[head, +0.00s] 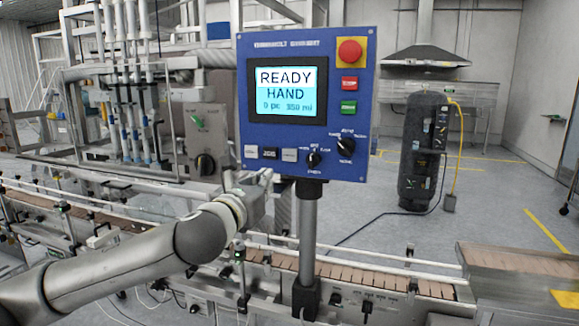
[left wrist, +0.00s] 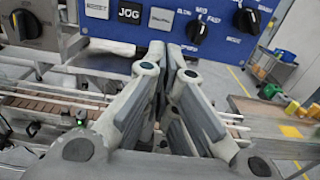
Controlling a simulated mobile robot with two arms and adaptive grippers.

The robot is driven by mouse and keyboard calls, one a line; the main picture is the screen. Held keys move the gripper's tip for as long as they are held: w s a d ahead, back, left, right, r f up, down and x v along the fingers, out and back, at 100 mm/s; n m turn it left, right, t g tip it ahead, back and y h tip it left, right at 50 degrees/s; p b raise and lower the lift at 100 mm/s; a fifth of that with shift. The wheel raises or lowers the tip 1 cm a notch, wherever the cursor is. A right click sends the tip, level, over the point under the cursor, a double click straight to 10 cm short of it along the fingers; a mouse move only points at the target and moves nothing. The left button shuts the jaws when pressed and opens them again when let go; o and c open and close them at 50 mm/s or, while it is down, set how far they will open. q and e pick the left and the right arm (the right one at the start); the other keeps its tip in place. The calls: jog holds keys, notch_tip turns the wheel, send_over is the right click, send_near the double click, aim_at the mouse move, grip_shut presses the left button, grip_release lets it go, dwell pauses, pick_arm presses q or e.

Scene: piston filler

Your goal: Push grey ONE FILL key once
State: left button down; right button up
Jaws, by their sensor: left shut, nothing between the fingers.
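The blue control panel (head: 240,100) carries a row of keys along its lower edge. The black JOG key (head: 270,153) sits between two light keys. The grey key (head: 290,155) right of JOG has print too small to read surely; it also shows in the left wrist view (left wrist: 161,17). The light key (head: 250,151) left of JOG appears to read RESET in the left wrist view. My left gripper (head: 266,190) is below the key row. In the left wrist view its fingertips (left wrist: 180,50) are together and empty, just below and right of the grey key. My right gripper is not in view.
The display (head: 287,91) reads READY HAND, 0 pc, 350 ml. A red mushroom button (head: 350,51), red and green keys, and two black selector knobs (head: 313,159) share the panel. A grey post (head: 308,225) holds the panel above the conveyor (head: 380,282).

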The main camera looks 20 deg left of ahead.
pick_arm(q)
jog(key=shift+w+a+f, duration=0.1)
jog(key=shift+a, duration=0.05)
jog(key=p, duration=0.4)
send_near(289, 161)
jog(key=w, duration=0.5)
jog(key=shift+w, duration=1.15)
